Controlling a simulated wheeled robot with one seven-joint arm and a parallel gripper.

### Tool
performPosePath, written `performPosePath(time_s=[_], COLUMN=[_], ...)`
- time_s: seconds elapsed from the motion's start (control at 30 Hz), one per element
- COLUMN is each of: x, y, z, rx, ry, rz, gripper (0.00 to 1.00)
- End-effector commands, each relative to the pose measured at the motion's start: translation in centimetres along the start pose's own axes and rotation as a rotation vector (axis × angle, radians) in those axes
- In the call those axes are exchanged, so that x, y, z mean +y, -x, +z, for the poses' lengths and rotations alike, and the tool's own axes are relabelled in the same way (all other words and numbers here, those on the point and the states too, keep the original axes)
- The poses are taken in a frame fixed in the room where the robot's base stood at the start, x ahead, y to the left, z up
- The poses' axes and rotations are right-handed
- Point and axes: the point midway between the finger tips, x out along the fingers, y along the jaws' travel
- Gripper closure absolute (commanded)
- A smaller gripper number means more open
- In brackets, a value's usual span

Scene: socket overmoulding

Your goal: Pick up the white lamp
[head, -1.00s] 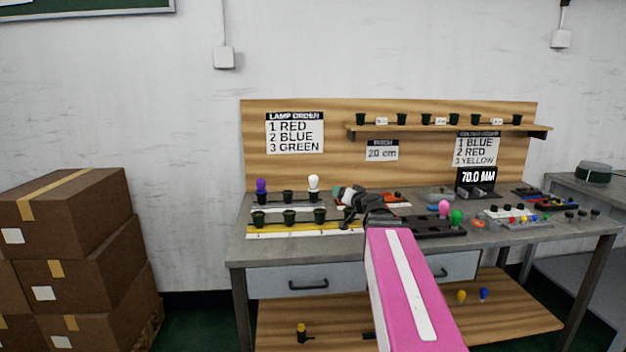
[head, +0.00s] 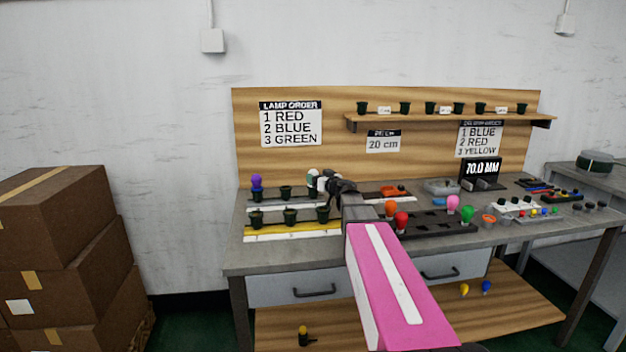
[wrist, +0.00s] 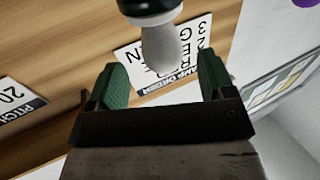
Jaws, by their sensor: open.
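The white lamp (wrist: 161,46) shows at the top of the wrist view, its bulb below a dark socket in that picture. My gripper (wrist: 160,66) is open, with one green finger on each side of the bulb and a visible gap to both.
A purple lamp (head: 256,182) stands at the left of the same row. Empty dark sockets (head: 290,216) stand on the yellow strip in front. Orange, red, pink and green lamps (head: 401,220) stand on the right. A wooden back panel (head: 350,170) rises behind.

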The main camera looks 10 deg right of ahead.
Motion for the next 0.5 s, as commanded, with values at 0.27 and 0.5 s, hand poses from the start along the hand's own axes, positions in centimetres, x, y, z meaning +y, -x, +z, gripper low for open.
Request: performPosePath(time_s=[0.27, 0.5], x=[-0.1, -0.3], y=[-3.1, -5.3], z=[-0.3, -0.4], rx=[0.000, 0.000], ry=[-0.001, -0.002], rz=[-0.001, 0.000], gripper=[0.24, 0.24])
